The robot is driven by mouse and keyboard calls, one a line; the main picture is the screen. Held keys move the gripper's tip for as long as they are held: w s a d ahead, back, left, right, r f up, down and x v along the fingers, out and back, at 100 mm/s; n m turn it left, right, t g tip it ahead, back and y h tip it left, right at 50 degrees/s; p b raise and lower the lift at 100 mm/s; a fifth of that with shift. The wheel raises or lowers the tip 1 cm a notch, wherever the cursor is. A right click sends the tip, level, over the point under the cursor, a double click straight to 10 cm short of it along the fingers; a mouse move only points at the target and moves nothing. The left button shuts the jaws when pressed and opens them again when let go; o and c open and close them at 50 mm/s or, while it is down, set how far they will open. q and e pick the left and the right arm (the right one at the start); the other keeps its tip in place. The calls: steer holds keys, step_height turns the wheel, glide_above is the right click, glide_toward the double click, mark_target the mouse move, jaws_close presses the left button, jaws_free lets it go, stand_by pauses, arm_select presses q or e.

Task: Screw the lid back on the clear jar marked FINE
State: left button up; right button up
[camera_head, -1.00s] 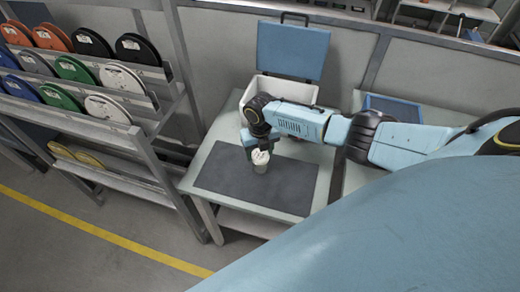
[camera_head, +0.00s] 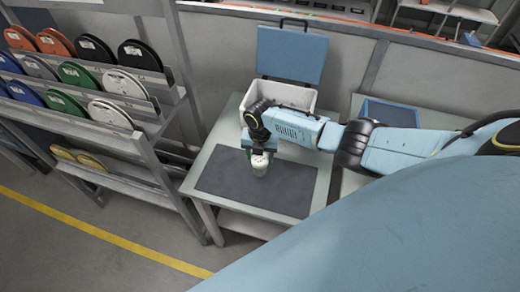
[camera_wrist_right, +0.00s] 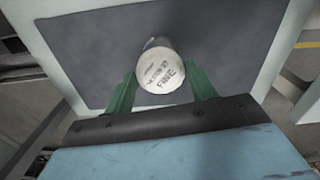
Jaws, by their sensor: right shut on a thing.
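The jar (camera_head: 260,170) stands upright on the dark mat (camera_head: 225,172). It has a white round lid (camera_head: 259,160) at its top, and its body looks greyish. In the right wrist view the lid (camera_wrist_right: 160,74) faces the camera and carries printing that includes FINE. My right gripper (camera_head: 261,153) is above the jar, its green fingers on either side of the lid and shut on it. The lid appears to rest level on the jar, but the wrist view hides the seam, so I cannot tell how tightly it sits. My left gripper is not in view.
A white bin (camera_head: 280,93) stands behind the mat, below a blue panel (camera_head: 291,53). A blue tray (camera_head: 390,112) lies on the surface at right. A rack with several coloured spools (camera_head: 88,107) stands left. The mat around the jar is clear.

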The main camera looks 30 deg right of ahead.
steer(key=shift+m, duration=1)
steer(key=shift+r+m+p, duration=0.1)
steer(key=shift+m+p, duration=0.5)
steer(key=shift+m, duration=1.4)
steer(key=shift+s+m+p, duration=0.1)
steer(key=shift+m+p, duration=0.45)
steer(key=shift+m, duration=1.45)
